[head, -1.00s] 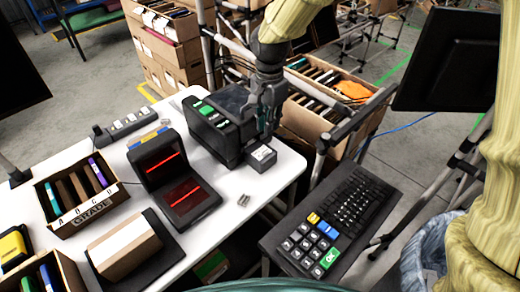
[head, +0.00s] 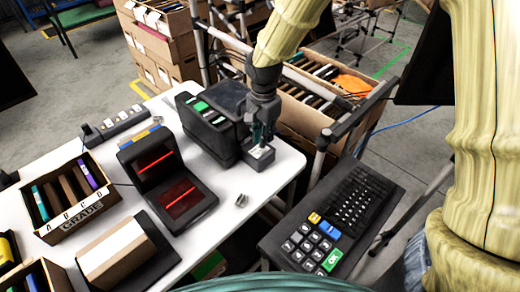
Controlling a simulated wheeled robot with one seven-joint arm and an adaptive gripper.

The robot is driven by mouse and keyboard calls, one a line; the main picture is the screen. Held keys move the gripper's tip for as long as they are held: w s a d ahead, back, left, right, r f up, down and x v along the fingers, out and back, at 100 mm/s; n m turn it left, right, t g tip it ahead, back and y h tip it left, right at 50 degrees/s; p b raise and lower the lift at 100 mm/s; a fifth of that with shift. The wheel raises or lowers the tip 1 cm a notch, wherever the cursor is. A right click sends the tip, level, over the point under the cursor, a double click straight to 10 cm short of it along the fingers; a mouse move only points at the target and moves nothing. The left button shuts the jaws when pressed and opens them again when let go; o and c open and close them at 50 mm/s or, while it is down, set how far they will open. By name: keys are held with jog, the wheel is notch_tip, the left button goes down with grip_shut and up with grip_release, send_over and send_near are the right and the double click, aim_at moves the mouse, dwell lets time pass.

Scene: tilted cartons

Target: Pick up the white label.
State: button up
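The white label (head: 259,152) is small and lies on top of the low dark front part of the label printer (head: 221,118), near the table's right edge. My gripper (head: 261,136) points down right above the label, its fingers close to it. Whether the fingers touch the label is too small to tell, and the gap between them is not clear.
The scanner (head: 170,175) with red lines stands left of the printer. A small metallic item (head: 242,200) lies on the white table (head: 225,220). A keyboard (head: 335,215) is in front at right. The grade box (head: 70,198) is at left.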

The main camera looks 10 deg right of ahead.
aim_at(264, 150)
jog(key=shift+d+f+p, duration=0.1)
jog(key=shift+f+p, duration=0.8)
jog(key=shift+f, duration=1.75)
grip_shut()
